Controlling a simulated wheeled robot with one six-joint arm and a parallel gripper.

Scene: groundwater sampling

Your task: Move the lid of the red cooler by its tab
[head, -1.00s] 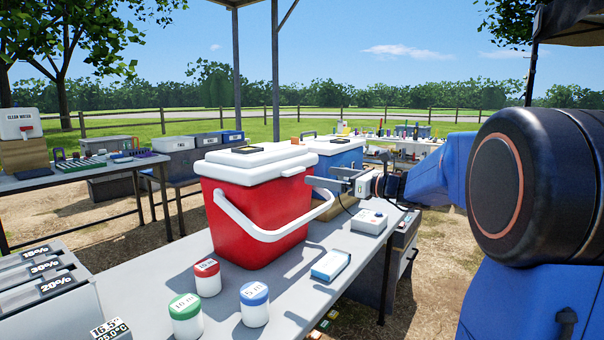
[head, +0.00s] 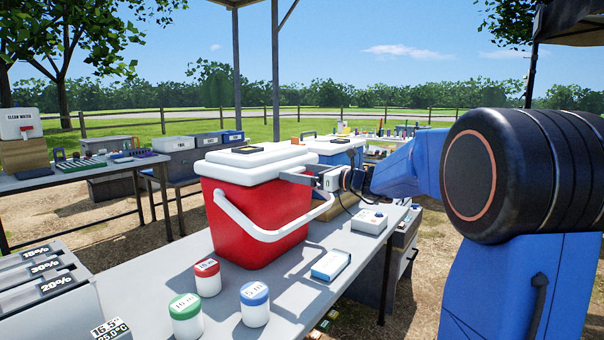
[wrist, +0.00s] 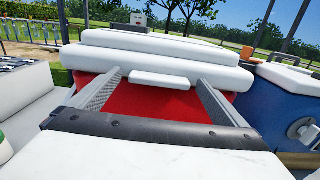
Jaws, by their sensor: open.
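The red cooler (head: 262,218) stands on the grey table with its white lid (head: 245,165) on top and its white handle hanging at the front. In the wrist view the lid (wrist: 150,47) spans the picture, and its white tab (wrist: 160,79) sticks out below its near edge over the red wall (wrist: 165,100). My gripper (head: 283,176) is at the cooler's right side, just under the lid's edge. It is open, with one finger on each side of the tab in the wrist view (wrist: 158,75). I see a gap between the tab and each finger.
A blue cooler (head: 340,153) stands behind, to the right. A small grey box (head: 369,221), a blue-and-white box (head: 331,264) and jars with red (head: 207,277), green (head: 186,317) and blue (head: 254,304) lids are on the table. The table's front middle is bare.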

